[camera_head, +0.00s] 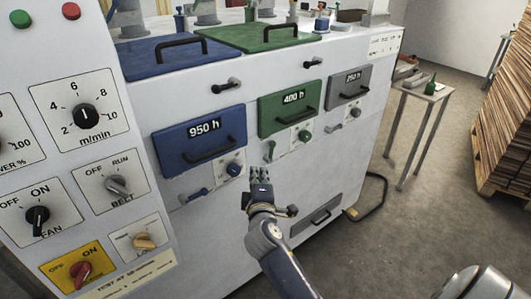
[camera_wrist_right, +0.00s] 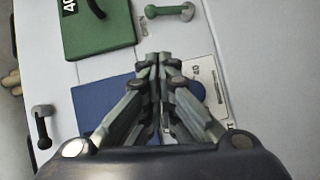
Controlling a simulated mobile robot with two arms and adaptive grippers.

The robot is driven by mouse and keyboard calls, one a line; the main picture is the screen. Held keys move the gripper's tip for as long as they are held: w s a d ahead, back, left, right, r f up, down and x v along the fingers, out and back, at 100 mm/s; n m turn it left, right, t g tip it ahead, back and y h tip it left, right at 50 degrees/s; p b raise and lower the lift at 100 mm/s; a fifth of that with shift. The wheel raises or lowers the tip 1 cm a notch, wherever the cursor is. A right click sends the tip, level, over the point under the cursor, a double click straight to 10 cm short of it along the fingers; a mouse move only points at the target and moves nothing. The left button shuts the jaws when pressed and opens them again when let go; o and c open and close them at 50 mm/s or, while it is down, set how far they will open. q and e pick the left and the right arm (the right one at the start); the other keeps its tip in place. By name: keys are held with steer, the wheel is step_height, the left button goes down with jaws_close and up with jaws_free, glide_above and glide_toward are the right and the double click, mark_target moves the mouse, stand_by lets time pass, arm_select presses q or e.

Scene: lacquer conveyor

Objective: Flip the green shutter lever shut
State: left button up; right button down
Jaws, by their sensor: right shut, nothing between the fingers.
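The green shutter lever (camera_head: 270,151) is a small green bar on the white machine front, below the left part of the green 400 h panel (camera_head: 278,120). It stands roughly upright, while the blue and grey levers lie more sideways. It also shows at the top of the right wrist view (camera_wrist_right: 168,11), apart from the fingers. My right gripper (camera_head: 258,172) is shut and empty, just below and left of the lever in the head view. My left gripper is not in view.
The blue 950 h panel (camera_head: 200,141) with its knob (camera_head: 233,169) and blue lever (camera_head: 196,195) is at left. The green knob (camera_head: 304,136) is right of the green lever. The grey panel (camera_head: 347,85) is farther right.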

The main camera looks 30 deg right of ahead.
steer(key=x, duration=0.4)
steer(key=d+p+x, duration=0.1)
steer(key=x, duration=0.3)
steer(key=s+x, duration=0.1)
steer(key=x, duration=0.3)
steer(key=shift+w+d+f+p, duration=0.1)
steer(key=shift+d+f+p, duration=0.1)
steer(key=shift+d+p, duration=0.2)
steer(key=shift+w+d+f, duration=0.1)
steer(key=shift+d+f, duration=0.05)
steer(key=shift+d, duration=0.35)
